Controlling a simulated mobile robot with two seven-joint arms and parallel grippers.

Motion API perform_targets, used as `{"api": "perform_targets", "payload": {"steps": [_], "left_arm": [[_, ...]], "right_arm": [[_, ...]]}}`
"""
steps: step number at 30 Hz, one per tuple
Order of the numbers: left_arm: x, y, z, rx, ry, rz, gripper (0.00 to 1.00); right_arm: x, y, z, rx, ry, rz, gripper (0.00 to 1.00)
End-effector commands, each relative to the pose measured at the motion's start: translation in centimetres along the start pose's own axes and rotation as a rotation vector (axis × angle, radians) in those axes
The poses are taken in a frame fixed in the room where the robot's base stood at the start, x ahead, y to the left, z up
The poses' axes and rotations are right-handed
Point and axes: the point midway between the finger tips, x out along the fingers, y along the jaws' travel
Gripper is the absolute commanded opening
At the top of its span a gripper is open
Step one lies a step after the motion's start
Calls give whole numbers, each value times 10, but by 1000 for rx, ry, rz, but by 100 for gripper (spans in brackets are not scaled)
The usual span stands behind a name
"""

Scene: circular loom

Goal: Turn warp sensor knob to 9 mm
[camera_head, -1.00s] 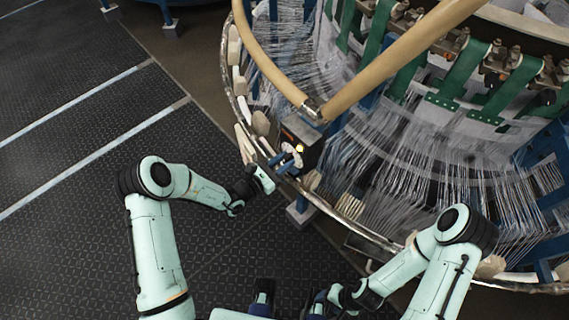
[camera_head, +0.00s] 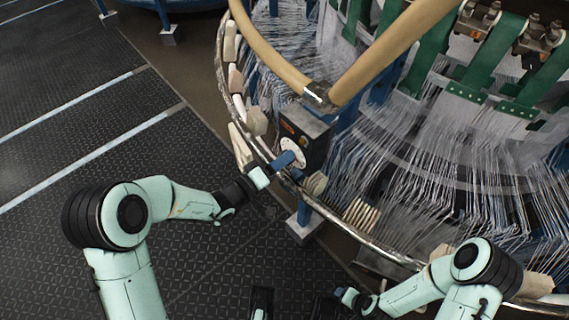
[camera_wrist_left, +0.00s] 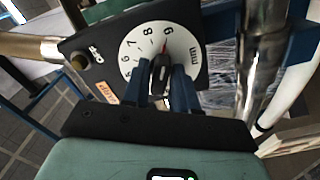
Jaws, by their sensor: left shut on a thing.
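The warp sensor is a dark box (camera_head: 312,130) with a white dial (camera_head: 293,152), mounted at the loom's rim. In the left wrist view the dial face (camera_wrist_left: 136,46) shows 5 to 9 and "mm". The dark knob (camera_wrist_left: 160,66) is at its centre. A thin red pointer lies above the knob, at or close to the 9. My left gripper (camera_head: 284,161) is at the dial, its blue fingers (camera_wrist_left: 165,82) shut on the knob from both sides and hiding the lower dial. My right gripper (camera_head: 346,297) is low in the head view, away from the sensor; its jaws are unclear.
The loom's curved metal rail (camera_head: 340,226) runs past the sensor, with pale blocks (camera_head: 257,121) along it. Tan tubes (camera_head: 385,55) meet above the box. Many thin warp threads (camera_head: 440,180) fill the right side. The dark floor (camera_head: 60,120) on the left is clear.

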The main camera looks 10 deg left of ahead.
Motion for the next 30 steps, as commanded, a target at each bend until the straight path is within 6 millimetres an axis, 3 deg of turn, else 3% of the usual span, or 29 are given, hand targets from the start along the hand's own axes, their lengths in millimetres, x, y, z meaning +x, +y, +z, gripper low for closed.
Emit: {"api": "perform_targets", "payload": {"steps": [2,3,4,14,24,30], "left_arm": [[0,-1,1,26,-2,-2,0],[0,-1,0,28,-2,-3,34],[0,0,0,26,-2,-3,43],[-3,0,0,23,-1,-3,43],[-52,-1,-1,22,2,-5,43],[-70,0,0,22,-1,-3,43]], "right_arm": [[3,1,-4,1,11,1,64],[2,1,-4,1,11,1,64],[2,1,-4,1,11,0,64],[1,0,-3,1,9,0,64],[4,1,-2,1,7,1,64],[6,2,-2,1,7,1,64]]}}
